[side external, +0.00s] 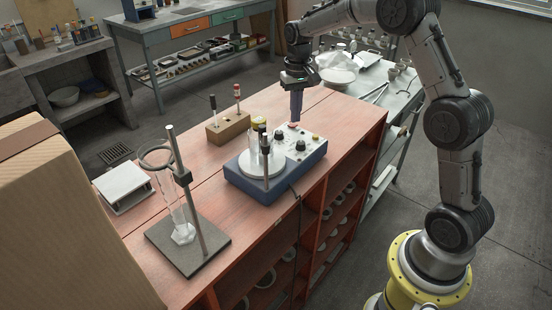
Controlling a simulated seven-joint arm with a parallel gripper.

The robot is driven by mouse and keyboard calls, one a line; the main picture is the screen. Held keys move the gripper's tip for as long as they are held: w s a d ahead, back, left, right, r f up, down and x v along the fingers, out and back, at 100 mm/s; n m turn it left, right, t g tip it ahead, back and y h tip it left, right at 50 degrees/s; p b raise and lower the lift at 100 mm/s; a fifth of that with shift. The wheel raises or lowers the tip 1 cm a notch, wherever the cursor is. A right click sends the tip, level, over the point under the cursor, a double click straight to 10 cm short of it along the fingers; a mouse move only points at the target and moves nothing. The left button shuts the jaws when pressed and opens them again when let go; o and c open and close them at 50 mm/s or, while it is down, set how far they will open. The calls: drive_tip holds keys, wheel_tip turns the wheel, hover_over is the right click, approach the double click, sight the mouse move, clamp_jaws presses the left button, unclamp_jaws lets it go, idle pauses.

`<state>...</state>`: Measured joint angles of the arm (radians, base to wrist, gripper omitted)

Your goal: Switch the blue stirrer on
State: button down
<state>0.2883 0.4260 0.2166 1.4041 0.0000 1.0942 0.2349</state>
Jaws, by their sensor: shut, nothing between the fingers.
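The blue stirrer (250,186) stands on the reddish bench top near its right edge. It has a white round plate, with a glass vessel and a dark upright rod at the plate. Its pale control panel (306,141) has dark knobs and a small reddish spot near its far edge. My gripper (295,120) points straight down, shut and empty, with its fingertips at or just above the far edge of the panel. I cannot tell whether the tips touch it. The fingers partly hide that edge.
A ring stand (203,223) with a glass cylinder stands front left of the stirrer. A wooden block (228,128) holding upright tools sits behind it, and a white flat device (122,186) lies at left. The bench top behind the block is clear.

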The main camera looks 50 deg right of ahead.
drive_tip(key=shift+f, duration=0.8)
idle(0.4)
drive_tip(key=shift+r, duration=3.6)
drive_tip(key=s+a+r+n+t, duration=0.2)
drive_tip(key=s+a+r+t, duration=0.2)
drive_tip(key=s+a+r, duration=0.75)
drive_tip(key=s+a+f+n, duration=0.1)
drive_tip(key=s+f+n, duration=0.1)
drive_tip(key=s, duration=0.7)
drive_tip(key=s+a+f+n+t, duration=0.1)
drive_tip(key=s+f+n, duration=0.1)
drive_tip(key=s+f, duration=0.3)
drive_tip(key=s, duration=0.4)
drive_tip(key=shift+s+t, duration=0.15)
drive_tip(key=shift+t, duration=0.15)
